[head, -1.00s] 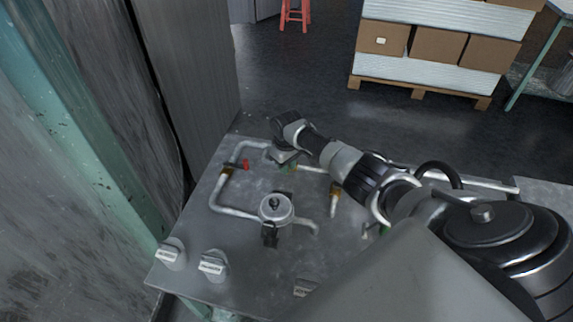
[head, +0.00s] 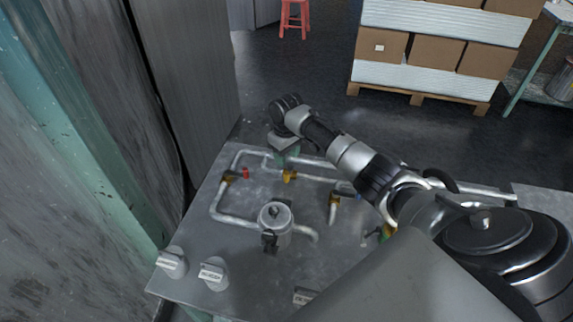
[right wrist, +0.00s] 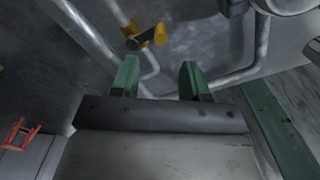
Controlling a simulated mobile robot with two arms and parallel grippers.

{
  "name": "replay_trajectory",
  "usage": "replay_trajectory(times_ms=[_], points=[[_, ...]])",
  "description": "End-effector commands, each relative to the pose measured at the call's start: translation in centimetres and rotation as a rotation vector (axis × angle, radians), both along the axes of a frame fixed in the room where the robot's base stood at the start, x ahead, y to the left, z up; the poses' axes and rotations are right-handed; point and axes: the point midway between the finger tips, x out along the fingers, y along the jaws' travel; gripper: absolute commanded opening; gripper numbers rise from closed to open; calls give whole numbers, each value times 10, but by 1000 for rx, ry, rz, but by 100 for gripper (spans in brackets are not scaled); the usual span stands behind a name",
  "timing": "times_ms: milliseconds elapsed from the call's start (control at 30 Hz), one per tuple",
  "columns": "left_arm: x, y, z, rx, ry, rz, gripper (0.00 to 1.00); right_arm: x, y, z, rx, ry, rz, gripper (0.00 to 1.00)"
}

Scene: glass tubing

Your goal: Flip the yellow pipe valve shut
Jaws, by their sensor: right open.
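The yellow pipe valve (head: 289,176) sits on a grey pipe at the back of the metal panel in the head view. In the right wrist view the yellow valve (right wrist: 146,38) shows beyond my fingertips, above and left of the gap between them. My right gripper (head: 286,155) is just behind the valve in the head view, apart from it. In the right wrist view its two green fingers (right wrist: 158,80) are spread with nothing between them. I cannot tell the exact angle of the valve's lever. My left gripper is out of view.
A red-handled valve (head: 246,173) is left of the yellow one, and another brass valve (head: 334,198) is to its right. A round pot-like fitting (head: 275,216) and labelled knobs (head: 213,273) stand nearer. Pipes run along the panel (head: 235,245).

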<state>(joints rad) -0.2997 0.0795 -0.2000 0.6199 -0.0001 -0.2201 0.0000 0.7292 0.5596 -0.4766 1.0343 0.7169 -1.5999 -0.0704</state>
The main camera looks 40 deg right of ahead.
Motion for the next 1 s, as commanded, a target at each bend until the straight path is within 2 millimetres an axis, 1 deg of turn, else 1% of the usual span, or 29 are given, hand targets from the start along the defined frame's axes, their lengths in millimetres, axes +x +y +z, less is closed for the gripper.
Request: replay_trajectory(times_ms=[33,100,233,800,867,1000], points=[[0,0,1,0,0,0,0,0,-1,8,-1,-1,-1,45],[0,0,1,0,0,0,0,0,0,16,0,0,-1,45],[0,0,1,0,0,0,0,0,0,24,0,0,-1,45],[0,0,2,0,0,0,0,0,0,26,1,1,-1,45],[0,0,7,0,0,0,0,0,0,31,1,0,-1,45],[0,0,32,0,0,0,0,0,0,56,1,0,-1,45]])
